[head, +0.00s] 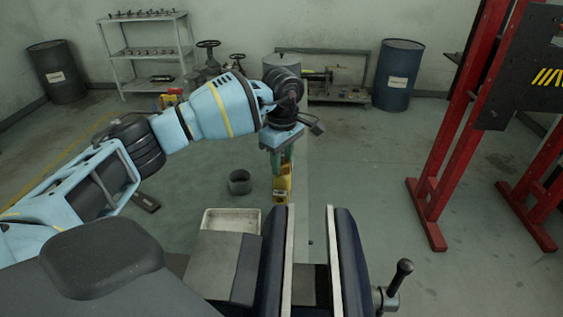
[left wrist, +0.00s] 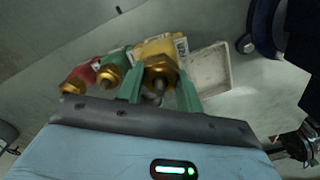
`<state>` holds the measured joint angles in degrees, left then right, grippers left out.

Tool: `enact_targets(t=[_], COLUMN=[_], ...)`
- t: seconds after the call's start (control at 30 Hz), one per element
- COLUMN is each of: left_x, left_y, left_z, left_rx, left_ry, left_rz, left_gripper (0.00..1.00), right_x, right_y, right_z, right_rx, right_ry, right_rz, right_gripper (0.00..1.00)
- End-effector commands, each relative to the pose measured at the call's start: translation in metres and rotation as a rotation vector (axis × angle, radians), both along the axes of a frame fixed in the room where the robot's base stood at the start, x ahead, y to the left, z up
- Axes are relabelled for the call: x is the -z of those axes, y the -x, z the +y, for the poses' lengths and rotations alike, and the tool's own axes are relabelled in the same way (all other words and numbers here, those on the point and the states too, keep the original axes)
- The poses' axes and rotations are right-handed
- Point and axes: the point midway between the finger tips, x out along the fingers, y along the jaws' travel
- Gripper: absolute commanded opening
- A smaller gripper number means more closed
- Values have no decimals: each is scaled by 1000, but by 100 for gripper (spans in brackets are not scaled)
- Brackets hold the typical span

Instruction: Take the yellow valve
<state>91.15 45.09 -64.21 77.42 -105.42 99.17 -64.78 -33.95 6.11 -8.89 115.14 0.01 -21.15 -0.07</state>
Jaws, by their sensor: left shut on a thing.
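The yellow valve (head: 282,187) shows in the head view below my left gripper (head: 282,160), partly covered by the fingers. In the left wrist view the yellow valve (left wrist: 160,47) has a brass hex end that sits between the two green fingers of my left gripper (left wrist: 159,92). The fingers are shut on the valve. A green valve (left wrist: 111,65) and a red valve (left wrist: 78,76), also with brass ends, stand in a row to its left. My right gripper is not in view.
A pale tray (head: 231,214) is near the yellow valve; it also shows in the left wrist view (left wrist: 222,70). A vise with dark blue jaws (head: 350,262) stands in front. A dark ring (head: 240,181) lies left of the valve. A red frame (head: 455,140) stands at right.

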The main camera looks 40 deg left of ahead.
Motion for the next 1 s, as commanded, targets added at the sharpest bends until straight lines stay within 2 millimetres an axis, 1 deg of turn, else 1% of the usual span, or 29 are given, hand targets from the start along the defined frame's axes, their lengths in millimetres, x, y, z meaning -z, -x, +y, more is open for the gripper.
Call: enact_targets(t=[0.03, 0.7, 1.0], left_x=[-5, -26, -27], left_y=[-1, -1, -1], left_z=[0, 0, 0], left_rx=[0, 0, 0], left_ry=[1, 1, 0], left_rz=[-4, -4, -3], left_gripper=[8, 8, 8], right_x=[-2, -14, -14], right_y=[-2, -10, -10], right_z=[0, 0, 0], right_rx=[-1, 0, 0], right_ry=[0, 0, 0], right_rz=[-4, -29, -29], right_gripper=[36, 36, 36])
